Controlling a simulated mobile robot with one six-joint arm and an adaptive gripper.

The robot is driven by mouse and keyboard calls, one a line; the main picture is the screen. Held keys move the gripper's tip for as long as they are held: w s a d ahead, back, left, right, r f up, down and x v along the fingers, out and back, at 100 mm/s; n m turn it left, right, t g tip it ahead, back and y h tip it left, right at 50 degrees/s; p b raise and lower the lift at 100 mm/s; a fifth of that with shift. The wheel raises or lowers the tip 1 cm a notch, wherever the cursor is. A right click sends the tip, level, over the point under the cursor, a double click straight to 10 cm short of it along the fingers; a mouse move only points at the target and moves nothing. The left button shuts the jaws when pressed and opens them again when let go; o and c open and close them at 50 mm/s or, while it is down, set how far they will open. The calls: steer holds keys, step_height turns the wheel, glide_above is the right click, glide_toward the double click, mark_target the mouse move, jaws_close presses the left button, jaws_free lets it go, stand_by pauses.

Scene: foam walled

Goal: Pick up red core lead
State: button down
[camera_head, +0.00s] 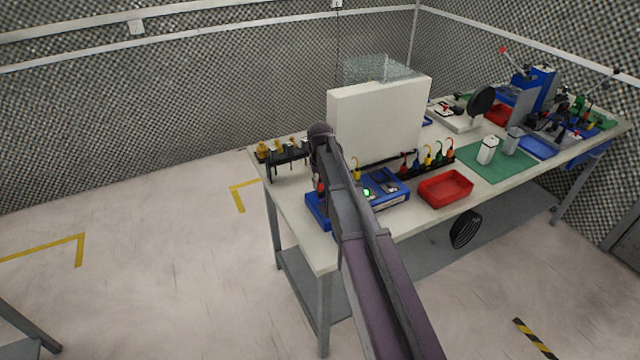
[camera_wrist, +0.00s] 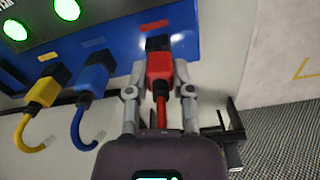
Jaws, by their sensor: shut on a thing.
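The red core lead (camera_wrist: 159,72) is in the middle of the wrist view. It has a red body, a black end and a red cable tail running back toward my wrist. My gripper (camera_wrist: 160,78) is shut on its red body, one finger on each side. The black end lies against or just over the face of the blue unit (camera_wrist: 205,35); I cannot tell whether it is plugged in. In the head view my arm hides most of the gripper, and a bit of red (camera_head: 320,186) shows beside it above the blue unit (camera_head: 318,208).
A yellow lead (camera_wrist: 42,92) and a blue lead (camera_wrist: 91,78) sit beside the red one at the blue unit. A white panel (camera_head: 375,120) stands behind. A red tray (camera_head: 446,189) and a rack of several coloured leads (camera_head: 428,158) are to the right.

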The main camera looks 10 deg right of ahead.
mark_target(320, 181)
steer(key=shift+r+p, duration=1.3)
steer(key=shift+r, duration=0.2)
steer(key=s+r+p, duration=0.1)
steer(key=s, duration=1.5)
steer(key=shift+r, duration=0.15)
steer(key=shift+a, duration=0.1)
